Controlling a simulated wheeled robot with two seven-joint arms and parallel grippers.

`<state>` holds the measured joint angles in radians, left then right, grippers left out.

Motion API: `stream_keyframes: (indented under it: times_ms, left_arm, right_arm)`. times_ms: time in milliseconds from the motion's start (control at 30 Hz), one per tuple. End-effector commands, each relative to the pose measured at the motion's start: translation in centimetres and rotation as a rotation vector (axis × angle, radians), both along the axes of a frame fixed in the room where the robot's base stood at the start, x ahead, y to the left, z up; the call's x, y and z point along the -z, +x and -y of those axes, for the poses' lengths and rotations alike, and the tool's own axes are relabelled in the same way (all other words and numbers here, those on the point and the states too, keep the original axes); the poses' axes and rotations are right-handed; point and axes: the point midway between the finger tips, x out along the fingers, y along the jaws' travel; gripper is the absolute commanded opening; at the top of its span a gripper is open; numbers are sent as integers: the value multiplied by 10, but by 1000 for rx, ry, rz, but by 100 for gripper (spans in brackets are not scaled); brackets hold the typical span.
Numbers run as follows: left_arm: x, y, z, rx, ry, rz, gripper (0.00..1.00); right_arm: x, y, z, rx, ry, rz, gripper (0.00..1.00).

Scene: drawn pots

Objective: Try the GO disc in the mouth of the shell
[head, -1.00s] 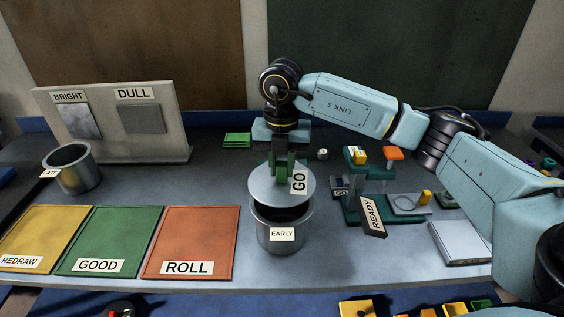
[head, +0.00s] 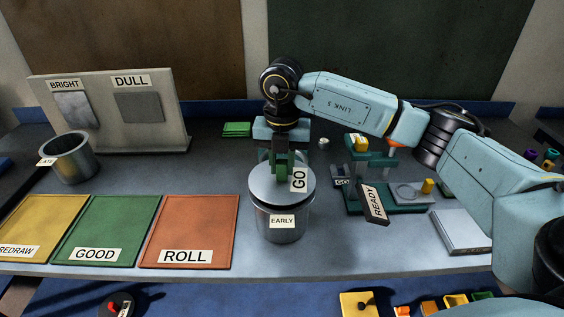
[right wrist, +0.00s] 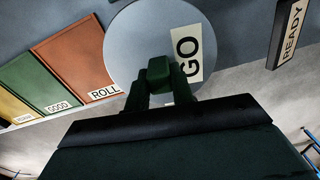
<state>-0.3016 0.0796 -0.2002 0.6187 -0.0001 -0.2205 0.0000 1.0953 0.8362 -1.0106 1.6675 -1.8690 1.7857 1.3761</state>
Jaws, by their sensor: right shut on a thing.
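The GO disc (head: 268,186) is a flat, round grey plate with a white GO label. My right gripper (head: 282,168) points down from above and is shut on it. The shell marked EARLY (head: 283,232), a grey metal cylinder, stands upright directly under the disc. The disc lies level across the shell's mouth and hides the opening. I cannot tell whether it touches the rim or hovers just above it. In the right wrist view the disc (right wrist: 130,55) shows beyond the fingers (right wrist: 160,75), with the shell hidden. My left gripper is out of view.
A second shell (head: 68,160) stands at the left. REDRAW, GOOD (head: 105,230) and ROLL (head: 195,228) trays lie at the left front. A green stand (head: 408,206) with the READY tag (head: 376,203) is close on the right. The BRIGHT/DULL board (head: 110,120) stands behind.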

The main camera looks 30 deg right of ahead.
Motion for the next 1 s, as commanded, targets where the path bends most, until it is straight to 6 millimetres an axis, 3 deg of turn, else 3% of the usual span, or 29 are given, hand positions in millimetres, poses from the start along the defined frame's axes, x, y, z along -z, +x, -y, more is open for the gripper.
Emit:
stream_keyframes:
  times_ms: [1000]
  left_arm:
    - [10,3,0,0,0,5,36]
  right_arm:
    - [15,0,0,0,0,1,0]
